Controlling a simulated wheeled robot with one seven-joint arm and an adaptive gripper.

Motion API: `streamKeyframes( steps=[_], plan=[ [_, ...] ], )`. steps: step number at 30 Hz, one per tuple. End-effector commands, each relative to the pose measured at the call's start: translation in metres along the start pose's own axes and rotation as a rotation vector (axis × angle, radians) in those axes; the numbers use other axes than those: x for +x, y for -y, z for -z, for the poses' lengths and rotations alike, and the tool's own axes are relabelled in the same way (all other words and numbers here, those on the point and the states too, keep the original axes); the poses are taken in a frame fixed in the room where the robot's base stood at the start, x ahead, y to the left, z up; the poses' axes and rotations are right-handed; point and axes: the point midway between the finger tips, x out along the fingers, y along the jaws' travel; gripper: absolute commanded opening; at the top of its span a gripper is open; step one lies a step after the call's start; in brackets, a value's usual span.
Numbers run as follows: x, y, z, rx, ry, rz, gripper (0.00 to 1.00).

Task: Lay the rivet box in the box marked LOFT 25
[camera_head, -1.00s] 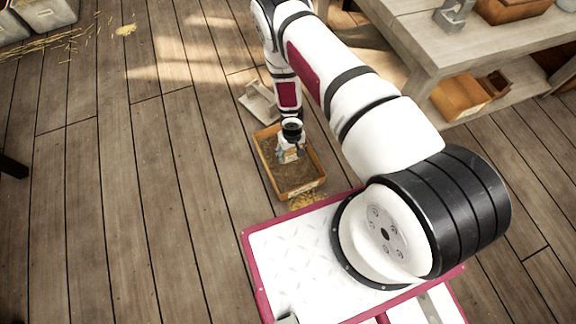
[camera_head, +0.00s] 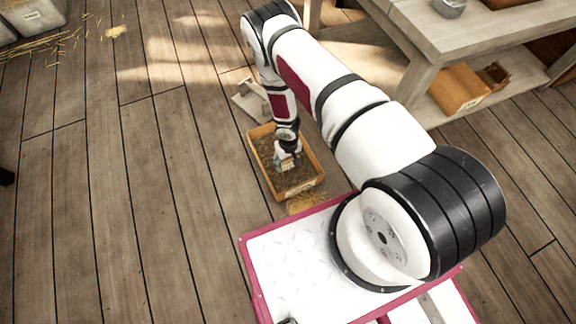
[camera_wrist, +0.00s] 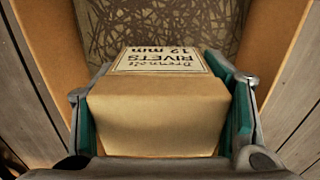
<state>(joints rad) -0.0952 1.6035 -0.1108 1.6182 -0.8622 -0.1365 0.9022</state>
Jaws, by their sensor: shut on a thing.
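The rivet box (camera_wrist: 160,105) is a brown paper-wrapped carton with a white label reading RIVETS 12 mm. It fills the middle of the wrist view. My gripper (camera_wrist: 162,118) has its green-padded fingers on either side of the carton and is shut on it. In the head view my gripper (camera_head: 287,160) points down inside the outline of an open orange-brown box (camera_head: 308,188) on the floor. A small pale label shows on that box's near wall, too small to read. The wrist view shows its walls (camera_wrist: 38,70) on both sides and a dark, patterned bottom. I cannot tell whether the carton touches the bottom.
A grey-beige object (camera_head: 252,103) lies on the floor just beyond the open box.

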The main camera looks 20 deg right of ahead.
Motion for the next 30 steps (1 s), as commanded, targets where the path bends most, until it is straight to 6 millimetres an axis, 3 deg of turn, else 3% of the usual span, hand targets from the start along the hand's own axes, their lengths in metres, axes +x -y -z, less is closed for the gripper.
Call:
streamKeyframes(
  steps=[8, 19, 20, 21, 23, 30],
  plan=[
    [0.034, 0.0, 0.0, 0.0, -0.001, 0.0, 0.08],
    [0.036, 0.0, 0.001, 0.001, -0.001, 0.0, 0.08],
    [0.037, 0.0, 0.0, 0.001, -0.001, 0.0, 0.69],
    [0.036, 0.0, 0.0, 0.0, -0.001, 0.0, 0.78],
    [0.036, 0.0, 0.0, 0.0, -0.001, 0.0, 0.87],
    [0.036, 0.0, 0.0, 0.0, -0.001, 0.0, 0.87]
  ],
)
